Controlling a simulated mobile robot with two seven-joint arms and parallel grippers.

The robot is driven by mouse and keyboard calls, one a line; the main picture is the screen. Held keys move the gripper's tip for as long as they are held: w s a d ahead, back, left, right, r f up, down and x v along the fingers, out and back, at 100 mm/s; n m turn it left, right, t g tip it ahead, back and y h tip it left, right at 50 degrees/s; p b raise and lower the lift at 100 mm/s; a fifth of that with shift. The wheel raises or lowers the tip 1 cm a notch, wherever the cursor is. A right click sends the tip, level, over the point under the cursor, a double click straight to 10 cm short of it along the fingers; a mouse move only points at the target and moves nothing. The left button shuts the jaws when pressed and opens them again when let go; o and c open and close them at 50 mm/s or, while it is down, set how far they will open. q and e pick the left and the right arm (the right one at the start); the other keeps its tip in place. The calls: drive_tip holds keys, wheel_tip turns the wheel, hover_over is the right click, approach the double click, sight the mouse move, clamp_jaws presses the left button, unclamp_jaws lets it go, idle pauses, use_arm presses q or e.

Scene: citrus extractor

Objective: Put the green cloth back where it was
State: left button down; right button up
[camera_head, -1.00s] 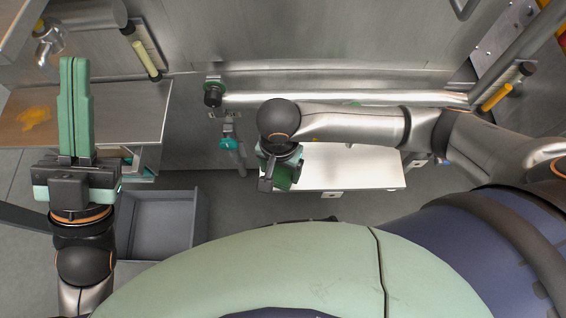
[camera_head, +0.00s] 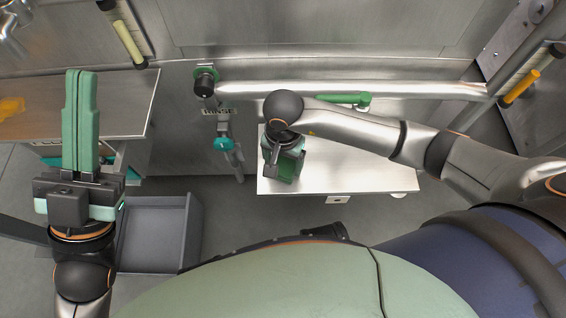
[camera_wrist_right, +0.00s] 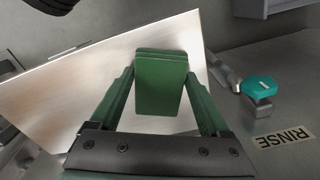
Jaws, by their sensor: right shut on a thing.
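The green cloth (camera_wrist_right: 160,85) is a folded dark green block between the fingers of my right gripper (camera_wrist_right: 162,100) in the right wrist view. My right gripper (camera_head: 285,172) is shut on it, pointing down over the left part of a pale metal shelf (camera_head: 350,165) in the head view. The cloth shows only as a small dark green patch there. I cannot tell whether it touches the shelf. My left gripper (camera_head: 80,115) is at the left, its green fingers together and empty, pointing away from me.
A metal pipe (camera_head: 420,90) with a green handle (camera_head: 345,99) runs behind the shelf. A teal valve (camera_head: 222,144) hangs left of the shelf, near a RINSE label (camera_wrist_right: 283,136). A grey open bin (camera_head: 155,235) stands below left. A steel counter (camera_head: 125,105) lies behind my left gripper.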

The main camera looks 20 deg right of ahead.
sight(283, 165)
use_arm(q)
drive_tip(key=shift+f, duration=0.1)
use_arm(e)
drive_tip(key=o, duration=1.2)
drive_tip(key=shift+c, duration=0.2)
drive_tip(key=shift+r, duration=0.3)
use_arm(q)
drive_tip(key=shift+m, duration=0.3)
drive_tip(key=shift+s+a+r+p, duration=0.1)
drive_tip(key=shift+a+r+p, duration=0.05)
drive_tip(key=shift+r+p, duration=1.05)
drive_tip(key=shift+a+r+p, duration=0.1)
drive_tip(key=shift+r+p, duration=0.85)
drive_tip(key=shift+r, duration=0.35)
use_arm(e)
wheel_tip(283, 165, up, 12)
drive_tip(key=shift+f, duration=0.2)
